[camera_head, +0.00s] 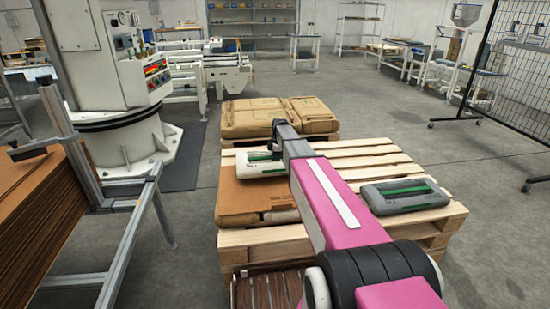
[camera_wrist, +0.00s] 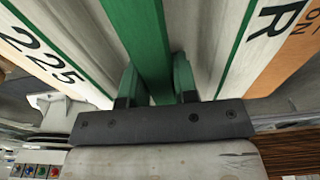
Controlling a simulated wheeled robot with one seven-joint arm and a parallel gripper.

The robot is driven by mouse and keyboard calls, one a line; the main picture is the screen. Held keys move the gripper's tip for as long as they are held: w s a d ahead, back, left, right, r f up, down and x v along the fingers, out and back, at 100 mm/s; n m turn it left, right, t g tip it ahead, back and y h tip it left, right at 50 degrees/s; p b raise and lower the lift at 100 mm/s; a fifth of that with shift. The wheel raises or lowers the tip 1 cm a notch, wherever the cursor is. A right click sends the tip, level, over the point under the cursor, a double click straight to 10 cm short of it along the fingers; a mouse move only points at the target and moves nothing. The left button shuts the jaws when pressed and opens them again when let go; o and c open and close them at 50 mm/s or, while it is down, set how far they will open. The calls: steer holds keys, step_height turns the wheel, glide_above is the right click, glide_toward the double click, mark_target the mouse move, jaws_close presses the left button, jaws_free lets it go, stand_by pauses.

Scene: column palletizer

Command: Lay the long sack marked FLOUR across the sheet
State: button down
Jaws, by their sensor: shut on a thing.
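A whitish sack with green bands (camera_head: 258,168) hangs from or rests under my gripper (camera_head: 277,152), over the left part of the wooden pallet. In the wrist view my gripper (camera_wrist: 157,88) is shut on the sack's green strap (camera_wrist: 148,35). Beside the strap, the sack shows "225" and a large "R"; the rest of its name is out of view. A flat brown surface, perhaps the sheet (camera_head: 240,197), lies below the sack in the head view. I cannot tell whether the sack touches it. My pink arm hides part of the pallet.
A grey sack with green bands (camera_head: 405,195) lies on the right of the pallet (camera_head: 370,157). Brown sacks (camera_head: 262,115) lie on a pallet behind. A brown sheet stack (camera_head: 50,225) and metal frame (camera_head: 128,245) stand left. A mesh fence (camera_head: 520,85) stands right.

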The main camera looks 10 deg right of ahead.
steer(key=shift+f, duration=1.5)
steer(key=shift+f, duration=0.1)
steer(key=c, duration=0.9)
jaws_free()
steer(key=shift+f, duration=0.1)
steer(key=r, duration=0.4)
steer(key=d+r, duration=0.1)
steer(key=r, duration=0.7)
steer(key=shift+d+r, duration=0.1)
steer(key=shift+d, duration=0.15)
